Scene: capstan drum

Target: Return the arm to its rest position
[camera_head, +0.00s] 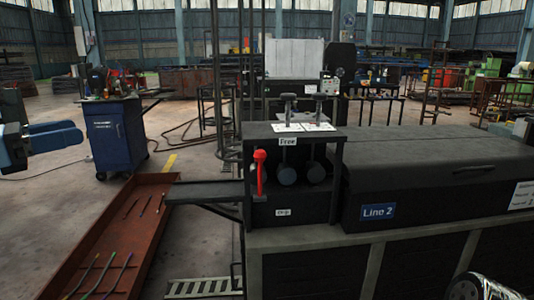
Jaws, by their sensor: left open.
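My left gripper (80,133) is at the left edge of the head view, its blue fingers pointing right. It is open and empty, in the air, well apart from the machine. The black machine (320,220) stands at the centre. A red lever (260,172) is on its front left, upright with its knob at the top. A "Free" label (287,141) is to the right of the knob, and a lower label (283,212) seems to read "Grip". Two dark round parts (287,175) hang under the top plate.
A dark shelf (205,192) juts left from the machine. A blue cart (117,135) stands behind my left gripper. A long black housing marked "Line 2" (378,211) extends right.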

